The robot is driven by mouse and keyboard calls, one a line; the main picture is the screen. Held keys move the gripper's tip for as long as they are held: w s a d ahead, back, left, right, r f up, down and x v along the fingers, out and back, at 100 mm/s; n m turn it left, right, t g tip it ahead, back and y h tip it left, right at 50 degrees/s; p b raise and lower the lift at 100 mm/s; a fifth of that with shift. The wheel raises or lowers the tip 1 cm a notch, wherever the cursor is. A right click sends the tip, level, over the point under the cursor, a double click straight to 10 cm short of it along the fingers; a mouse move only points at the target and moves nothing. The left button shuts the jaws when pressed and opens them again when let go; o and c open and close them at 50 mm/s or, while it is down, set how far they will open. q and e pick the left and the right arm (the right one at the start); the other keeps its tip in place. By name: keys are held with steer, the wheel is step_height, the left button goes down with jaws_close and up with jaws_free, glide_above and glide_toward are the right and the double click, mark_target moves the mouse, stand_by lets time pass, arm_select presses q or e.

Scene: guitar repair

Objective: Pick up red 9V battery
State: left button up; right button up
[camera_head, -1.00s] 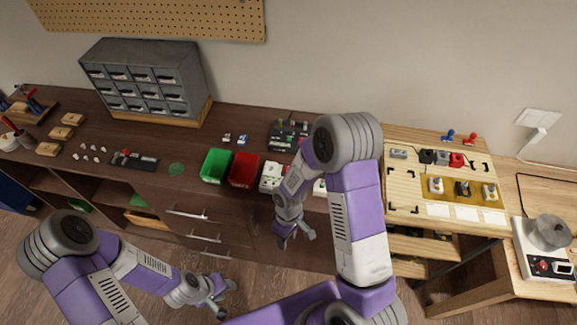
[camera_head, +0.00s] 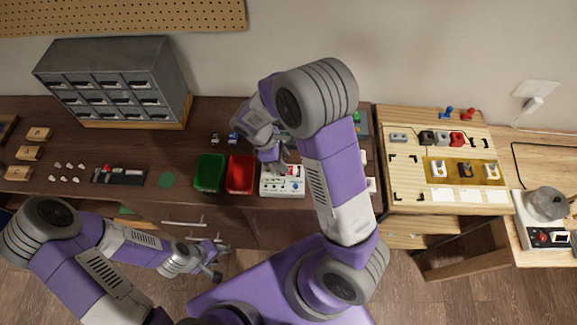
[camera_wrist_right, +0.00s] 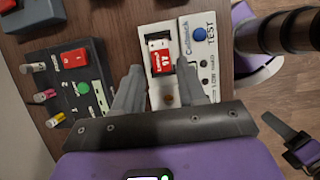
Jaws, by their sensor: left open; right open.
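The red 9V battery (camera_wrist_right: 161,60) sits in a slot of a white tester box (camera_wrist_right: 194,42) with a blue button and the word TEST. In the head view the white tester (camera_head: 282,187) stands at the bench's front edge; the battery is mostly hidden there. My right gripper (camera_wrist_right: 158,72) is open and empty. Its fingers are on either side of the battery in the picture, and I cannot tell whether they touch it. In the head view my right gripper (camera_head: 276,163) is over the tester's back side. My left gripper (camera_head: 212,264) is open, low in front of the bench.
A dark box (camera_wrist_right: 72,88) with a red switch and green button lies left of the tester in the wrist view. Green (camera_head: 209,173) and red (camera_head: 241,175) bins stand left of the tester. A light wooden board (camera_head: 403,172) with several parts lies to the right.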

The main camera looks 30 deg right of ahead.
steer(key=x, duration=0.4)
steer(key=shift+f, duration=0.45)
jaws_close()
steer(key=shift+r, duration=0.15)
step_height(320, 180, up, 14)
steer(key=p, duration=0.4)
steer(key=shift+p, duration=0.35)
